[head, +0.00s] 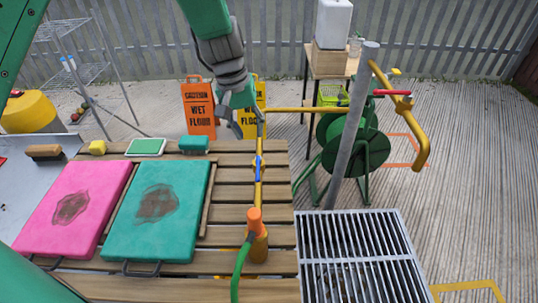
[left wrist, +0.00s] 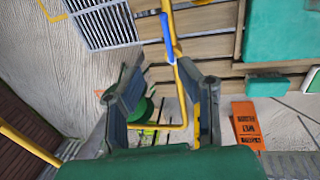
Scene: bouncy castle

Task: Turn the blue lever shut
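The blue lever (head: 258,166) is a small blue handle on a thin yellow pipe (head: 259,190) that runs along the right side of the slatted wooden table. It lies roughly along the pipe. It also shows in the left wrist view (left wrist: 167,38), slightly slanted against the pipe. My left gripper (head: 248,122) is above the table's far edge, beyond the lever and apart from it. In the left wrist view my left gripper (left wrist: 160,72) has its fingers spread, with nothing held; the lever is ahead of the fingertips. My right gripper is not in view.
Pink (head: 72,208) and teal (head: 158,207) stained pads lie on the table's left. An orange fitting (head: 255,219) with a green hose stands at the pipe's near end. A yellow pipe with a red handle (head: 392,93) and a grey post (head: 350,130) stand at right. Wet-floor signs (head: 198,108) stand behind.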

